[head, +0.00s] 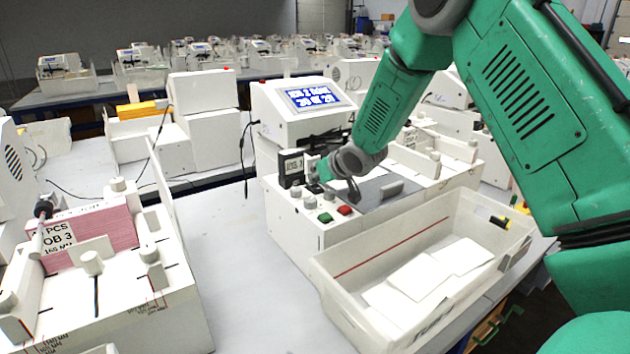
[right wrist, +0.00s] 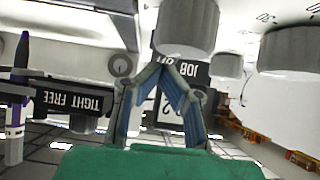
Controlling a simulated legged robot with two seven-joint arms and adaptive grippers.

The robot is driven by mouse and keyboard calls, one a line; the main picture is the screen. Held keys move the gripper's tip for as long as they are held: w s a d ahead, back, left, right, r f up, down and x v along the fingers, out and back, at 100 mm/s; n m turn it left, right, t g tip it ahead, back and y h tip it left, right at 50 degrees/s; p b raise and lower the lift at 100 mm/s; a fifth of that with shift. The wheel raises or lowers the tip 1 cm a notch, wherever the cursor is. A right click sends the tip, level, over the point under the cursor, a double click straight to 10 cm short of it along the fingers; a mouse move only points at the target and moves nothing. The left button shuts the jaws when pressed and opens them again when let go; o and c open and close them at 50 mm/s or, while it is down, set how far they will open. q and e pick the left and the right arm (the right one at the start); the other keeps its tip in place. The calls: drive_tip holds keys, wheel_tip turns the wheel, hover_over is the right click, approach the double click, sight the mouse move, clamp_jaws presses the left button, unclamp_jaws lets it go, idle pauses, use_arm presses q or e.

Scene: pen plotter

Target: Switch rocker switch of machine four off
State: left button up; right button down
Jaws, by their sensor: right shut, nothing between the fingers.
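A white machine (head: 275,120) with a lit blue screen (head: 313,97) stands at the centre of the head view. Its front control box (head: 290,222) has pale knobs, a green button (head: 325,217) and a red button (head: 345,210). My right gripper (head: 330,186) is low over this box, by a small black display (head: 292,168). In the right wrist view its fingers (right wrist: 160,72) meet at the tips, empty, close to a grey knob (right wrist: 187,27) and a dark label. I cannot make out the rocker switch or its position. My left gripper is not in view.
A white tray (head: 345,268) with pale cards stands in front of the control box. A left machine holds a pink card stack (head: 97,235). Bare table (head: 235,265) lies between them. In the right wrist view a "TIGHT FREE" label (right wrist: 72,98) and a purple-tipped pen (right wrist: 20,60) are left.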

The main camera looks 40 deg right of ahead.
drive_tip(key=shift+a+f, duration=0.15)
drive_tip(key=shift+f, duration=0.05)
drive_tip(key=shift+w+p, duration=0.1)
drive_tip(key=shift+p, duration=0.2)
drive_tip(key=shift+s+f, duration=0.1)
drive_tip(key=shift+s, duration=0.1)
drive_tip(key=shift+s, duration=0.7)
drive_tip(key=shift+a, duration=0.1)
